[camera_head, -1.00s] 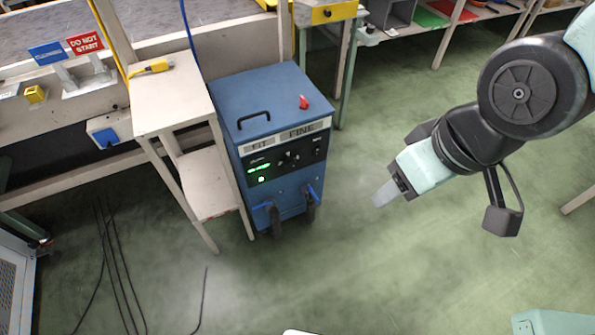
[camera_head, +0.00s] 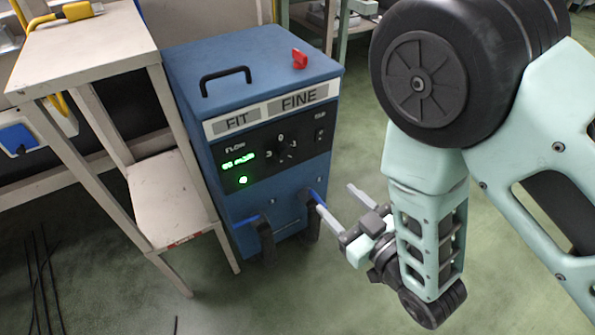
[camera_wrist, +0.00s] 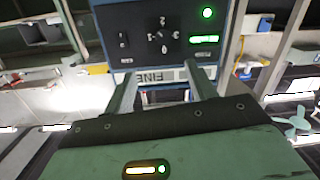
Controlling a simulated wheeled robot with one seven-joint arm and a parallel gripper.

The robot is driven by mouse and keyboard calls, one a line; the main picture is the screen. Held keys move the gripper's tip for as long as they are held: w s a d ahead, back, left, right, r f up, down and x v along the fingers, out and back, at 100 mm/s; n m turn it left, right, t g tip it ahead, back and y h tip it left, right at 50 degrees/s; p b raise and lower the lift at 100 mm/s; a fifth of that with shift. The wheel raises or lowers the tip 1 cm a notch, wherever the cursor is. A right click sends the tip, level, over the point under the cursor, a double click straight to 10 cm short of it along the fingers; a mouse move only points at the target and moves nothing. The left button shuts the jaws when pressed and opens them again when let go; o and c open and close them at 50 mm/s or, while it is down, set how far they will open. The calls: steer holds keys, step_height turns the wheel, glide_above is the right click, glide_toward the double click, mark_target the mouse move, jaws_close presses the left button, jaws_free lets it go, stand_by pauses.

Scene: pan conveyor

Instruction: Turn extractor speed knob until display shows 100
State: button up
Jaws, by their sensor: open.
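The blue extractor (camera_head: 270,80) stands upright on the floor, with FIT and FINE labels above a black control panel. The black speed knob (camera_head: 283,148) sits mid-panel with pale numbers around it. A green lit display (camera_head: 238,160) is left of it; its digits are too blurred to read surely. My gripper (camera_head: 335,198) is open and empty, in front of the extractor's right side, lower than the knob and apart from it. In the wrist view the panel appears upside down, with the knob (camera_wrist: 158,36) beyond and between my open fingers (camera_wrist: 162,68).
A pale shelf stand (camera_head: 165,205) stands close at the extractor's left. A black handle (camera_head: 226,82) and a red part (camera_head: 299,59) are on its top. Two blue-and-black fittings (camera_head: 265,238) stick out below the panel.

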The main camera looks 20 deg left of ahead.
steer(key=f+y, duration=0.1)
steer(key=f, duration=0.1)
steer(key=p, duration=0.2)
glide_toward(287, 155)
steer(key=x, duration=0.7)
steer(key=shift+w+a+n, duration=0.3)
steer(key=shift+w+a, duration=0.1)
steer(key=shift+a, duration=0.1)
steer(key=c, duration=1)
